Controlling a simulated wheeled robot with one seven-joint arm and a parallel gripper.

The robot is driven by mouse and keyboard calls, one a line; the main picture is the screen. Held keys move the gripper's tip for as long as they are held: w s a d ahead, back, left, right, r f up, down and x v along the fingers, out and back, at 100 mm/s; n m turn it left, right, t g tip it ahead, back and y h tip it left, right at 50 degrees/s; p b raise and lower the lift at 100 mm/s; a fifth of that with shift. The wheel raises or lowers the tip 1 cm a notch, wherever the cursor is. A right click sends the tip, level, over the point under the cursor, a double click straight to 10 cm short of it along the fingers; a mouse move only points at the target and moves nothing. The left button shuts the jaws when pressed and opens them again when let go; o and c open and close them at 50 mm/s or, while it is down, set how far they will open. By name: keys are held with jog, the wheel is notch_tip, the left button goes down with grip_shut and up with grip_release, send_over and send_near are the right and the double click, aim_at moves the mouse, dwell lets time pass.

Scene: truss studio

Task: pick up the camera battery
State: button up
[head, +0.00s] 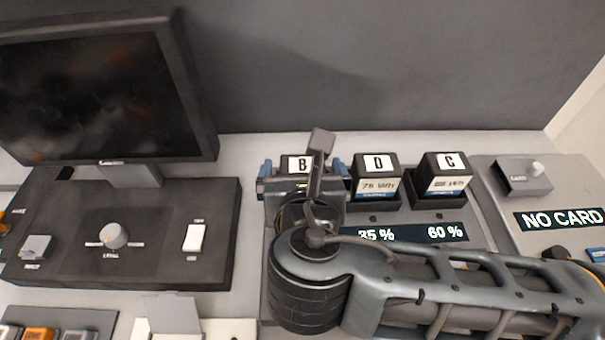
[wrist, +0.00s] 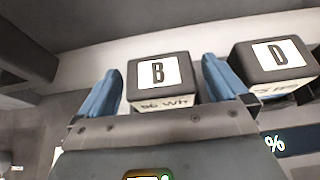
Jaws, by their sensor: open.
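Three dark camera batteries with white letter labels stand in a row on a charger. Battery B (head: 296,165) is at the left, battery D (head: 377,175) in the middle and battery C (head: 446,174) at the right. My gripper (head: 303,172) is open at battery B, with one blue finger on each side of it. In the wrist view battery B (wrist: 160,82) sits between the two blue fingers, its top label readable and its lower part hidden by the gripper body. Battery D (wrist: 273,66) stands just right of the right finger. I cannot tell whether the fingers touch battery B.
The charger display (head: 418,234) shows 35 % and 60 %; its left part is hidden by my arm. A monitor (head: 95,95) and a control panel (head: 113,236) stand at the left. A card unit (head: 525,178) and a NO CARD sign (head: 563,218) are at the right.

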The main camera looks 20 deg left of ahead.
jog(key=shift+x, duration=1.45)
jog(key=shift+c, duration=0.2)
jog(key=shift+r, duration=0.1)
jog(key=c, duration=1.4)
